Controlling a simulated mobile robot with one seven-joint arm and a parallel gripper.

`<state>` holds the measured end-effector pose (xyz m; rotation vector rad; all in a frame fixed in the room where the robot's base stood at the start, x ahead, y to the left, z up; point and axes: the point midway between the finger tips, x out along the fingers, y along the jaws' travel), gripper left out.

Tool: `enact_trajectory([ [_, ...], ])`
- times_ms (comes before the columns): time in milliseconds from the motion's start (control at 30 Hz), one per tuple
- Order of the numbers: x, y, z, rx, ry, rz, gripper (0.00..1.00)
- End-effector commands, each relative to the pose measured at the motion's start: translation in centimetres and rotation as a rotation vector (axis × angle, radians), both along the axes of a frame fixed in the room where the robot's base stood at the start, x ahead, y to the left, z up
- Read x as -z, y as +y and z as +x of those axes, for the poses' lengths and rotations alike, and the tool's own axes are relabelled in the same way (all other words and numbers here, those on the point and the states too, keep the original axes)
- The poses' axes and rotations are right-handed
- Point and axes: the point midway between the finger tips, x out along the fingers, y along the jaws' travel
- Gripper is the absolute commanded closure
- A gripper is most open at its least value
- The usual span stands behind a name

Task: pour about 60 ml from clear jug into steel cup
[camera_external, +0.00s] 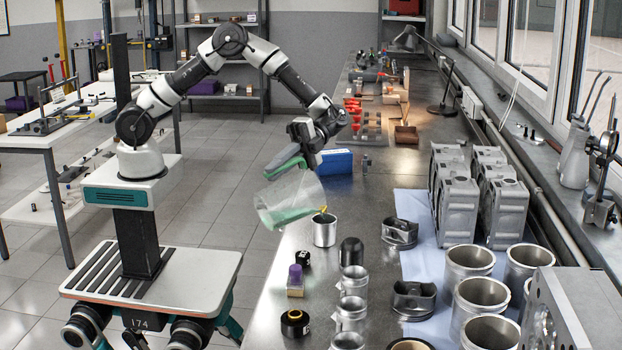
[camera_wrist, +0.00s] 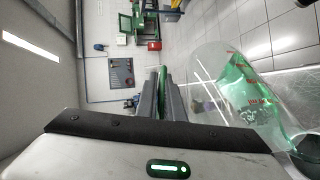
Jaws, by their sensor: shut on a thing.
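The clear jug (camera_external: 291,196) is tilted steeply in the external view, its mouth low and to the right. Green-tinted liquid lies along its lower side. The steel cup (camera_external: 325,232) stands upright on the bench under the jug's lip. A small yellowish streak shows between lip and cup. My gripper (camera_external: 300,156) is shut on the jug's green handle, above and behind the jug body. In the wrist view, my gripper's fingers (camera_wrist: 165,100) close on the handle, and the jug (camera_wrist: 235,95) shows red marks and green liquid at right. The level inside the cup is hidden.
A black cylinder (camera_external: 351,252) and a purple-capped bottle (camera_external: 295,280) stand near the cup. A blue box (camera_external: 335,162) lies behind. The bench's left edge is close to the cup.

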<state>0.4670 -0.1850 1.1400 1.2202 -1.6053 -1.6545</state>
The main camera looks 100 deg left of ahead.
Motion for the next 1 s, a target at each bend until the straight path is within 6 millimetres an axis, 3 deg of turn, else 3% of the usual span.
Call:
enact_trajectory([
  [1000, -0.4, 0.16, 0.26, 0.0, 0.022, -0.022, 1.0],
])
